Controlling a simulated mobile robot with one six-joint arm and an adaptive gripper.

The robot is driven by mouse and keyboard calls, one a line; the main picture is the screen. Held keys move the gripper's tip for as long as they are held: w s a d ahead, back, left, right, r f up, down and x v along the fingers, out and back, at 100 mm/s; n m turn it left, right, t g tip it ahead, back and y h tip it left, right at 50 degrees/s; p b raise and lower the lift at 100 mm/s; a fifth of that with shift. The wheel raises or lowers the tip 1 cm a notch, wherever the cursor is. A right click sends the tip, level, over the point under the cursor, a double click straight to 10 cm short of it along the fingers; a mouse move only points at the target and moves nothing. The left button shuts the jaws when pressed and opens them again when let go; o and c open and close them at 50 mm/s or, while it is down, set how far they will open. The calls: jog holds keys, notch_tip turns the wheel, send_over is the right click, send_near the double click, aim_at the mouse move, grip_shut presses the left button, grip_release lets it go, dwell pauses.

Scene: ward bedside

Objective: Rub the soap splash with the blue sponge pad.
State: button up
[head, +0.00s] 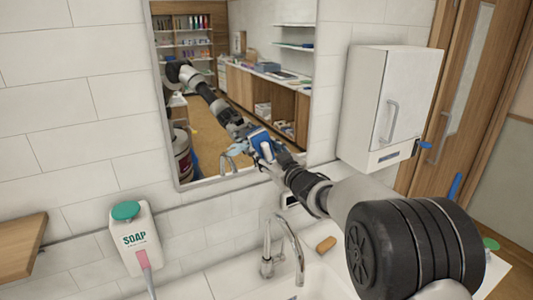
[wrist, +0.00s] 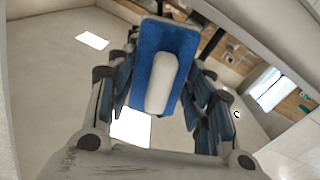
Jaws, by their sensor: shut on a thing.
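My gripper (head: 276,153) is shut on the blue sponge pad (head: 258,137) and holds it by its white handle, at or very close to the mirror (head: 215,55). In the wrist view the pad (wrist: 168,40) is between the fingers of my gripper (wrist: 160,85), its white handle towards the camera. A pale blue patch (head: 238,147), which looks like the soap splash, shows on the lower mirror just left of the pad. I cannot tell whether the pad touches the glass. No splash is clear in the wrist view.
A soap dispenser (head: 134,238) hangs on the tiled wall at lower left, near a wooden shelf (head: 20,245). A tap (head: 285,250) and a brown bar (head: 326,244) are at the sink below. A white cabinet (head: 392,105) is right of the mirror, which reflects the room and my arm.

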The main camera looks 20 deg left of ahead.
jog(key=shift+s+a+b, duration=1.1)
jog(key=shift+s+b, duration=0.1)
jog(key=shift+s, duration=0.2)
jog(key=shift+s+a+b, duration=1.15)
jog(key=shift+s+b, duration=0.05)
jog(key=shift+s, duration=0.2)
jog(key=shift+s+a+b, duration=1.1)
jog(key=shift+s+b, duration=0.1)
jog(key=shift+s, duration=0.2)
jog(key=shift+d, duration=0.1)
jog(key=shift+b+v, duration=1.35)
jog(key=shift+v, duration=1.55)
jog(key=b+v, duration=0.1)
jog(key=v, duration=0.2)
jog(key=shift+w, duration=0.1)
jog(key=shift+p+x, duration=0.8)
jog(key=shift+x, duration=2.6)
